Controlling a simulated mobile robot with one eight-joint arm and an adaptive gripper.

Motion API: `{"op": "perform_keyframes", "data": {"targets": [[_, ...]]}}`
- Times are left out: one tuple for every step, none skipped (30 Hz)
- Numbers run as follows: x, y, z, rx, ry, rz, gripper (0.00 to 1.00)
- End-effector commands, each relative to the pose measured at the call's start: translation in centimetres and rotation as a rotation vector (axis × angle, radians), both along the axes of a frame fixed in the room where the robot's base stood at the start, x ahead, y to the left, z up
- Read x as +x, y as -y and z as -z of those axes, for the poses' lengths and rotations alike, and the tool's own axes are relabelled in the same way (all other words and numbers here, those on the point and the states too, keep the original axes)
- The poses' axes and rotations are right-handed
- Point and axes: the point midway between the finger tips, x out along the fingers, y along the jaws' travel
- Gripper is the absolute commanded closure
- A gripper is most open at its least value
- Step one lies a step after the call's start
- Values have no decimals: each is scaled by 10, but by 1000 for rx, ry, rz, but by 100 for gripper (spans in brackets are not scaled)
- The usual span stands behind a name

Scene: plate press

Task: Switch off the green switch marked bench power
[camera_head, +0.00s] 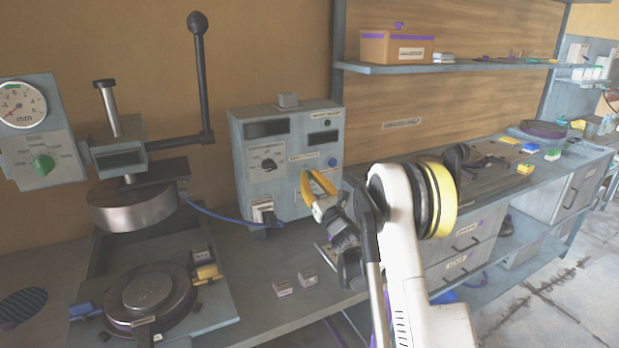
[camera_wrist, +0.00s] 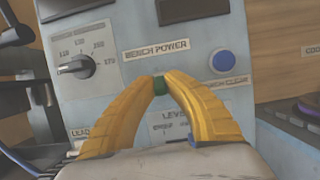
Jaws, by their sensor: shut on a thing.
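The grey control box (camera_head: 285,200) stands on the bench against the wall. In the wrist view, the bench power label (camera_wrist: 157,50) is on the box's front panel. Just below it is the small green switch (camera_wrist: 159,84), between the tips of my gripper's yellow fingers (camera_wrist: 159,80). The fingers are shut on it from both sides and hide much of it, so I cannot tell its position. In the head view my gripper (camera_head: 308,180) reaches the front of the box, and the switch is hidden.
A blue button (camera_wrist: 223,61) is right of the switch, and a black dial (camera_wrist: 75,67) is to its left. A plate press (camera_head: 132,206) with a long lever stands left of the box. Two small blocks (camera_head: 296,283) lie on the bench in front.

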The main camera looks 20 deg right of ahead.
Motion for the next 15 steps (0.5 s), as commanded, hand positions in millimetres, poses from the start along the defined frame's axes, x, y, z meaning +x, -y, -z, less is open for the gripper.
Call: {"op": "perform_keyframes", "data": {"targets": [[0,0,0,0,0,-1,81],[0,0,0,0,-1,-1,72],[0,0,0,0,-1,-1,64],[0,0,0,0,-1,-1,64],[0,0,0,0,-1,0,64],[0,0,0,0,-1,0,64],[0,0,0,0,-1,0,64],[0,0,0,0,-1,0,64],[0,0,0,0,-1,0,64],[0,0,0,0,-1,0,64],[0,0,0,0,-1,0,64],[-1,0,0,0,-1,0,64],[-2,0,1,0,-1,0,64],[-4,0,2,0,-1,0,64],[-8,1,3,0,-1,0,64]]}}
